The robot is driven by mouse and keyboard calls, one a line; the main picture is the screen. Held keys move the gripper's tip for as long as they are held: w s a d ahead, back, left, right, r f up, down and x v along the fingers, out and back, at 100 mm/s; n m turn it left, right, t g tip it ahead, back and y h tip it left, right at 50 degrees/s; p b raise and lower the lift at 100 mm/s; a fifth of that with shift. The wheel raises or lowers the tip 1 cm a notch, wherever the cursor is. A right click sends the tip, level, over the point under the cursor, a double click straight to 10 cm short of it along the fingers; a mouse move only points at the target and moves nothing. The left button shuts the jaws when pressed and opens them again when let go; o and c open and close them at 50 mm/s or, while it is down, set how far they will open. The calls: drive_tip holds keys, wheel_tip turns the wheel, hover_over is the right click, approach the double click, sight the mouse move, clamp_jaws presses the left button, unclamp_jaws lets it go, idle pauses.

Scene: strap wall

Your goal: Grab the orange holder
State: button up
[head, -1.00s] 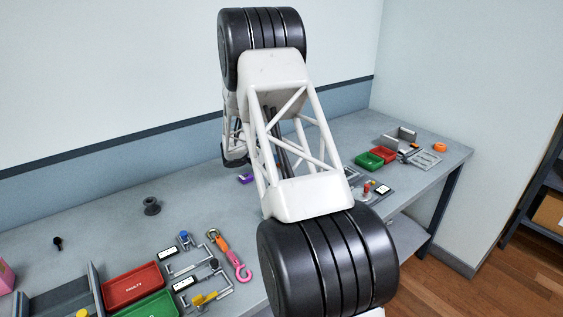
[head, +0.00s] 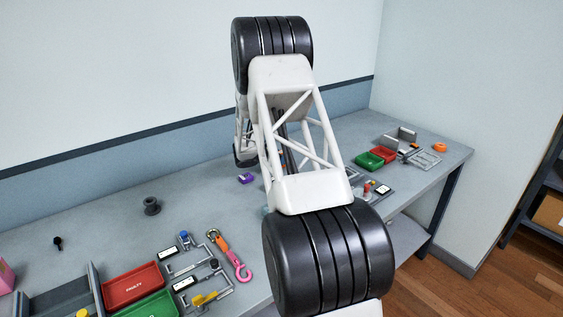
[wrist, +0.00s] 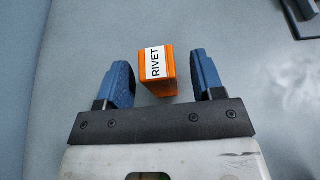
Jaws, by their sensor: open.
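The orange holder (wrist: 160,86) is a small orange box with a white label reading RIVET, seen in the wrist view on the grey bench top. My gripper (wrist: 162,66) is open, with one blue finger on each side of the holder in the picture. A gap shows on both sides, wider on the right. How far the fingertips are above the bench is hard to tell. In the head view my arm covers the centre, and I cannot make out the holder or the fingers there.
A purple block (head: 246,178) and a dark grey spool (head: 151,206) stand on the bench. An orange ring (head: 439,147) lies far right. Dark bars (wrist: 302,12) edge the wrist view.

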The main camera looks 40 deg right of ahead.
drive_tip(key=shift+x, duration=0.8)
drive_tip(key=c, duration=1.1)
drive_tip(key=shift+o, duration=0.2)
drive_tip(key=shift+r, duration=5.05)
